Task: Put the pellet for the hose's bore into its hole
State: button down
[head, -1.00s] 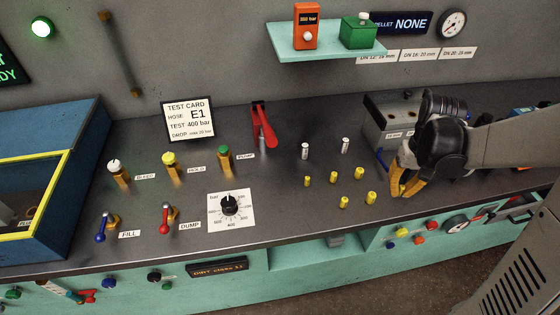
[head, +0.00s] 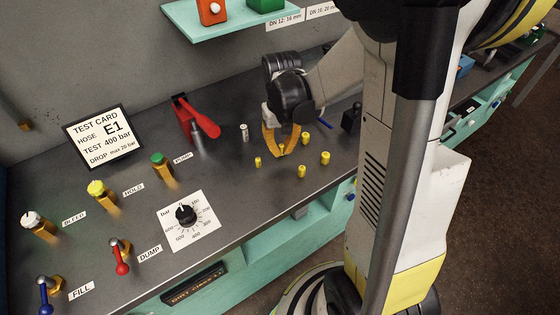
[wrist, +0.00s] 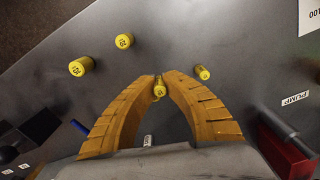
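Several short yellow pellets stand on the dark bench, among them a left one (head: 257,162), a front one (head: 301,171), a right one (head: 325,157) and a back one (head: 305,138). My gripper (head: 282,154) points down in their midst, its orange fingertips close together around another yellow pellet (wrist: 160,88). Whether the fingers press on that pellet is not clear. The wrist view also shows marked pellet tops (wrist: 82,66), too small to read surely. A silver pellet (head: 244,131) stands behind. I cannot make out the pellet holes.
A red lever (head: 200,118) stands left of my gripper. The test card (head: 105,137) reads hose E1, 400 bar. Valve knobs and a pressure dial (head: 187,215) fill the bench's left. A teal shelf (head: 215,28) is on the wall.

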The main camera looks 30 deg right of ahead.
aim_at(280, 163)
jog(key=shift+w+a+f+b, duration=0.15)
jog(key=shift+f+b, duration=0.85)
jog(key=shift+f, duration=1.05)
jog(key=shift+f, duration=0.1)
jog(key=c, duration=1.6)
grip_release()
jog(key=shift+o, duration=0.2)
